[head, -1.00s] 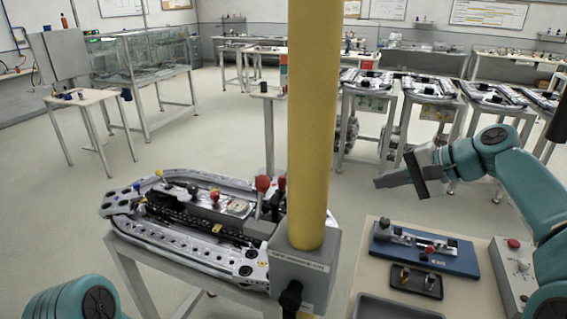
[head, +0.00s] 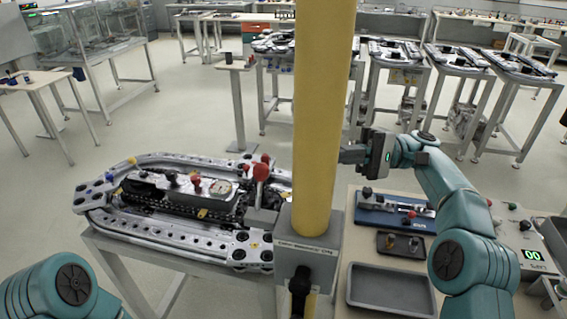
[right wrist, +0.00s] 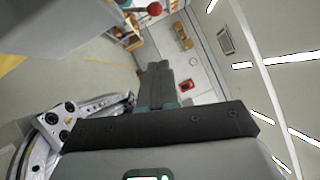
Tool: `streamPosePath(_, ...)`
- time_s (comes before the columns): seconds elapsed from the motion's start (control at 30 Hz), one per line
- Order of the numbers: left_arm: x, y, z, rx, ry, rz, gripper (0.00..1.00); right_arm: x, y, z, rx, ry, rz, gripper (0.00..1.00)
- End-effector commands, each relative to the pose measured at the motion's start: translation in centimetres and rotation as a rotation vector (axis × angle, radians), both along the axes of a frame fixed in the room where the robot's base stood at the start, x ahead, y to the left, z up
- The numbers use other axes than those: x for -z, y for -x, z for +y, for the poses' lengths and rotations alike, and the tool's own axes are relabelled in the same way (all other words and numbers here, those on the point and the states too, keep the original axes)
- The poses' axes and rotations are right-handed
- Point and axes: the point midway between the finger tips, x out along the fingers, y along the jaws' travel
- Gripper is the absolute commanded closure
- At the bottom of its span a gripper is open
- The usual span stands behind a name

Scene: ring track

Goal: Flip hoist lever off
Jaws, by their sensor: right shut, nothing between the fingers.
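A yellow column (head: 318,110) rises from a grey box (head: 308,252) at the ring track's right end. A black handle (head: 299,282) is on the box's front. A larger red-knobbed lever (head: 261,173) stands upright left of the column, with a smaller red knob (head: 265,158) just behind it. I cannot tell which one is the hoist lever. A red knob on a lever (right wrist: 154,9) also shows at the top of the right wrist view. My right gripper (head: 347,154) is shut and empty at the column's right edge. Its closed fingers (right wrist: 157,80) show in the wrist view. My left gripper is out of view.
The oval metal track (head: 110,222) lies on a stand left of the column. At right, a bench holds a blue fixture (head: 390,214), a small black tray (head: 400,246), an empty grey tray (head: 390,291) and a box with a green display (head: 531,254).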

Motion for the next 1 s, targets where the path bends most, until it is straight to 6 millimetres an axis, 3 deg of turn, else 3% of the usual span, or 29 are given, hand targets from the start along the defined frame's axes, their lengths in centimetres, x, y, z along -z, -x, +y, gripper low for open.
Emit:
streamPosePath(0.13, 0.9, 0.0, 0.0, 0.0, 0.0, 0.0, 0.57, -0.2, 0.6, 2.1, -0.003, 0.002, 0.0, 1.0)
streamPosePath(0.5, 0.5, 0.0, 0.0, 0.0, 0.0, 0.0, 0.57, -1.8, 2.7, 9.6, -0.002, 0.002, 0.0, 1.0)
streamPosePath(0.73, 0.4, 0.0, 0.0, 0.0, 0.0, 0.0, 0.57, -2.5, 4.9, 10.8, 0.0, 0.002, 0.0, 1.0)
streamPosePath(1.0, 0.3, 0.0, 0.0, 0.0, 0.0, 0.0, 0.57, -2.6, 5.5, 11.2, 0.0, 0.002, 0.0, 1.0)
